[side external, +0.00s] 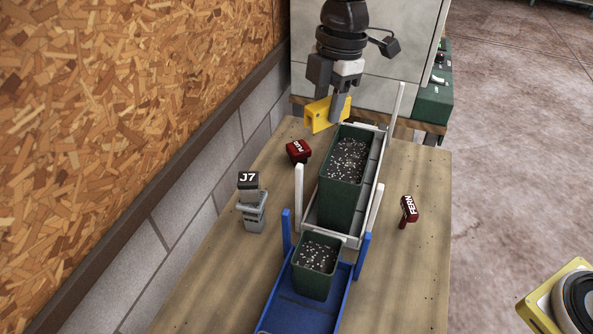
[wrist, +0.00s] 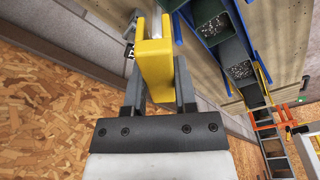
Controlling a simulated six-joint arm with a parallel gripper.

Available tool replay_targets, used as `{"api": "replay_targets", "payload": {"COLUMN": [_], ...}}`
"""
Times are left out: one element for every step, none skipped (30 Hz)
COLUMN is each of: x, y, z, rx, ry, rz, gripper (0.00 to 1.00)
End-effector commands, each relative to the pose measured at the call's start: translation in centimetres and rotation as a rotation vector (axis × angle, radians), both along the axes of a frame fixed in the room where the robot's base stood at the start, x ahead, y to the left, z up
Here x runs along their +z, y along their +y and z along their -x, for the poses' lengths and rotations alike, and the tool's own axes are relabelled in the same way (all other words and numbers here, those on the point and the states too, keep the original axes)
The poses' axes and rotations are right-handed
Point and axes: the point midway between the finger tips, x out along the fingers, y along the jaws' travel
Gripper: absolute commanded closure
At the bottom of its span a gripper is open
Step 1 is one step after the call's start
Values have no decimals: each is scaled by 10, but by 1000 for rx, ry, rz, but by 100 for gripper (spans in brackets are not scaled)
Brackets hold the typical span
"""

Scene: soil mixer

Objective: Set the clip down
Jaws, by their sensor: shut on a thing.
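The yellow clip (side external: 316,117) is held by my gripper (side external: 332,100) in the side external view. It hangs in the air just behind and left of the taller dark green pot (side external: 342,195). In the wrist view the yellow clip (wrist: 155,65) sits between the two grey fingers of my gripper (wrist: 157,85). The fingers are shut on it. In the side external view a finger hides part of the clip.
The soil-filled taller pot stands in a white rack (side external: 352,240). A smaller soil-filled pot (side external: 312,280) stands in a blue tray (side external: 300,310). A red PUG-like tag (side external: 298,151), a red FERN tag (side external: 409,210) and a grey J7 block (side external: 251,200) are on the wooden table (side external: 410,270). The table's front right is clear.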

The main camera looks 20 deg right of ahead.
Motion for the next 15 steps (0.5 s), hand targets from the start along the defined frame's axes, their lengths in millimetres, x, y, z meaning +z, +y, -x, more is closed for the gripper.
{"api": "replay_targets", "payload": {"x": [1,2,1,1,2,1,1,1,0,-1,-1,-2,-2,-3,-4], "y": [-21,-31,-44,-54,-64,-78,-87,-97,-110,-119,-128,-140,-149,-158,-169], "z": [-1,-1,0,1,2,4,5,7,10,13,15,19,22,26,31], "rx": [-57,-86,-126,-157,-187,-227,-257,-287,-327,-357,-387,-427,-457,-487,-527], "ry": [-2,-1,-1,-1,-2,-1,-1,-1,-2,-1,-1,-1,-2,-1,-1], "rz": [0,0,0,0,0,0,0,0,-1,0,-1,-1,-1,-1,-1], "gripper": [100,100,100,100,100,100,100,100,100,100,100,100,100,100,100]}}
